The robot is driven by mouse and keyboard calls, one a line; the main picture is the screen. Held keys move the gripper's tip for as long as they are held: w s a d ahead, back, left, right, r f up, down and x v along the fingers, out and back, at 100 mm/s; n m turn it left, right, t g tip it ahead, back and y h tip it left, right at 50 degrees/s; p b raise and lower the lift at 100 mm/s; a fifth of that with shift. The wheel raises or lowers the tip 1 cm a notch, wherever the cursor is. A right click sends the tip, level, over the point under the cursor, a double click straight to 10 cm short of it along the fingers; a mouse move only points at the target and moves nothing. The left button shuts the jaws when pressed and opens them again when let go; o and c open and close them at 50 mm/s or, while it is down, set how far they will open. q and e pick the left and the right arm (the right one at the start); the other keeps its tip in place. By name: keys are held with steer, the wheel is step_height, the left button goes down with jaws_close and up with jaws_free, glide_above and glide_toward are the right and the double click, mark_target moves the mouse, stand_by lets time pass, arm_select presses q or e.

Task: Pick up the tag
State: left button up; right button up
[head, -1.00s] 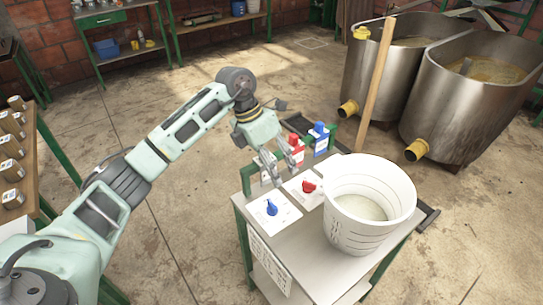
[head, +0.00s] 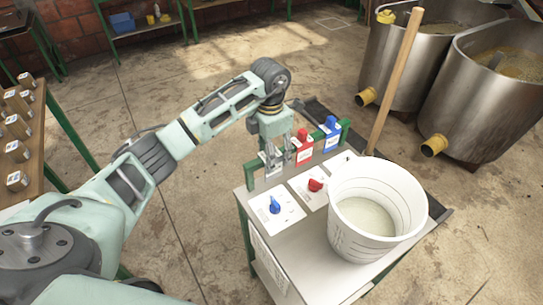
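A row of tags hangs on a green-framed rack at the back of the cart. The red tag (head: 304,146) is in the middle and the blue tag (head: 331,134) is to its right. A pale tag (head: 274,169) shows at the left of the row, partly covered by my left gripper (head: 279,158). The gripper points down over the rack's left part, left of the red tag. Its two fingers look apart; whether they touch the pale tag cannot be told. My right gripper is out of view.
White plates with a blue knob (head: 275,205) and a red knob (head: 316,185) lie on the cart top (head: 297,239). A white bucket (head: 366,240) stands on the right, with a wooden pole (head: 397,80) behind it. Steel tanks (head: 488,105) stand back right.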

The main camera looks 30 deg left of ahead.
arm_select(q)
steer(key=shift+f, duration=1.05)
steer(key=c, duration=1.1)
steer(key=shift+c, duration=0.7)
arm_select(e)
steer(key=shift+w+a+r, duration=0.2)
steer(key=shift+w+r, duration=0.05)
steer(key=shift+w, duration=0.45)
